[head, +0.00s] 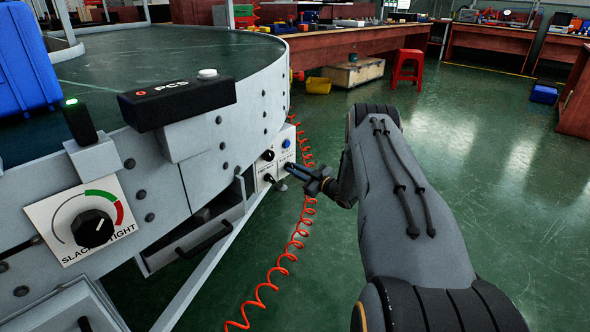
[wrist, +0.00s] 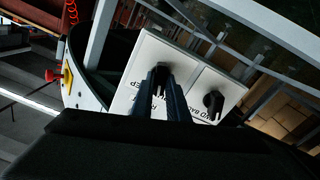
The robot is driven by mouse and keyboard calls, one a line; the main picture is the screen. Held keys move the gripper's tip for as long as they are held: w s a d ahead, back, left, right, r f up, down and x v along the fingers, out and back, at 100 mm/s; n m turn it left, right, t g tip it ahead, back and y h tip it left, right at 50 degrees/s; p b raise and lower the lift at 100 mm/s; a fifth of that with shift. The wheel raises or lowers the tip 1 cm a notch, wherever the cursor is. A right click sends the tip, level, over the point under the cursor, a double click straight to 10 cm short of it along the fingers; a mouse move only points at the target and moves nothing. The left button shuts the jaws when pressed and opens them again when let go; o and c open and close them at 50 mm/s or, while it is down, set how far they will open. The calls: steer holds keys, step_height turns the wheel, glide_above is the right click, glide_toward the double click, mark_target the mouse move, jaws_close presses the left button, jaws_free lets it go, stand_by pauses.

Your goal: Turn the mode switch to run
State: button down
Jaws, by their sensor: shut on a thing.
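The white control panel (head: 277,161) is on the side of the grey conveyor frame in the head view. It has black knobs and a blue button. In the wrist view the panel (wrist: 200,76) shows two black knobs, and the left knob (wrist: 161,70) has partly hidden lettering ending in "EP", so it looks like the mode switch. My gripper (head: 290,168) is at the panel's lower right. In the wrist view my gripper (wrist: 164,88) is shut on that left knob and covers much of it. The knob's setting is hard to read.
The second knob (wrist: 213,103) sits close to the right of my fingers. A red coiled hose (head: 293,243) hangs beside the panel. A slack/tight dial (head: 92,228) and a black box (head: 177,102) are on the conveyor frame. The green floor (head: 456,149) to the right is open.

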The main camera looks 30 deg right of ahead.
steer(key=shift+n, duration=1.1)
steer(key=shift+f, duration=0.1)
steer(key=c, duration=1.7)
jaws_free()
steer(key=shift+p, duration=0.3)
steer(key=p+v, duration=0.2)
steer(key=v, duration=0.5)
steer(key=shift+s+d, duration=0.1)
steer(key=shift+s, duration=0.3)
